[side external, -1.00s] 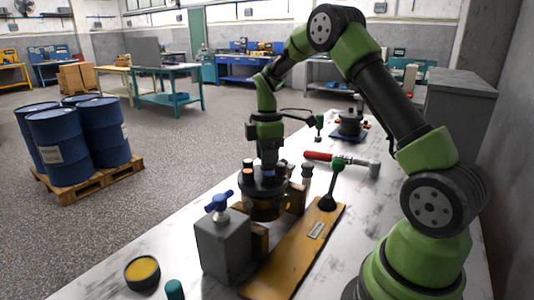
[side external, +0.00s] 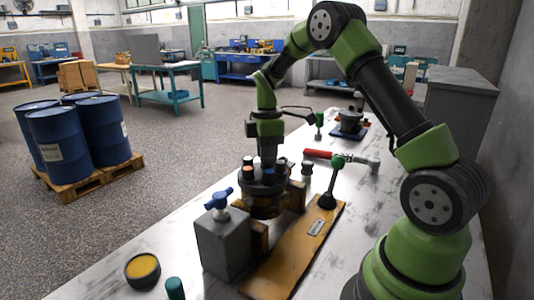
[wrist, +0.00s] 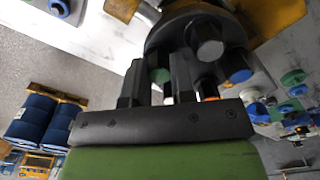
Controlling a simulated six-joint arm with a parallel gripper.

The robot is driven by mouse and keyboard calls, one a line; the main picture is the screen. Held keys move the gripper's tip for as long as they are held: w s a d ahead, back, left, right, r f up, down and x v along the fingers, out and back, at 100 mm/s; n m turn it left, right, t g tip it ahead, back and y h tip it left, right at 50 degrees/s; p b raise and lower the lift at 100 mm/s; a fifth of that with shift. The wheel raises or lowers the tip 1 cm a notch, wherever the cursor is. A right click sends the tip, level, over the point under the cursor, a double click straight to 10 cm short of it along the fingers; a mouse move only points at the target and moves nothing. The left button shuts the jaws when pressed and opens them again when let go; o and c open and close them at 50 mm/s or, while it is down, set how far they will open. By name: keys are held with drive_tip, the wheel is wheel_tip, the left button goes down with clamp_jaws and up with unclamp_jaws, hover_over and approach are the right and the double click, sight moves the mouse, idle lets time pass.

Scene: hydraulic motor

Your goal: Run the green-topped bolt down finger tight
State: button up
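The motor (side external: 264,204) stands in a fixture on the bench, with several colour-topped bolts around its dark upper face. My gripper (side external: 268,163) points down just above the motor. In the wrist view my gripper (wrist: 156,62) has its two fingers apart, with the green bolt top (wrist: 160,75) visible in the gap between them. I cannot tell whether either finger touches it. A blue top (wrist: 238,70) and a grey bolt head (wrist: 208,42) are just right of the fingers.
A grey block with a blue handle (side external: 219,199) stands in front of the motor. A green-knobbed lever (side external: 333,180) rises from the yellow base plate (side external: 290,262). A red-handled tool (side external: 330,155) lies behind. A yellow-filled bowl (side external: 142,270) is at the front left.

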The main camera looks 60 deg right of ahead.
drive_tip(key=shift+m, duration=2)
drive_tip(key=o, duration=0.5)
drive_tip(key=shift+o, duration=0.2)
drive_tip(key=shift+r, duration=0.1)
drive_tip(key=shift+r, duration=3.9)
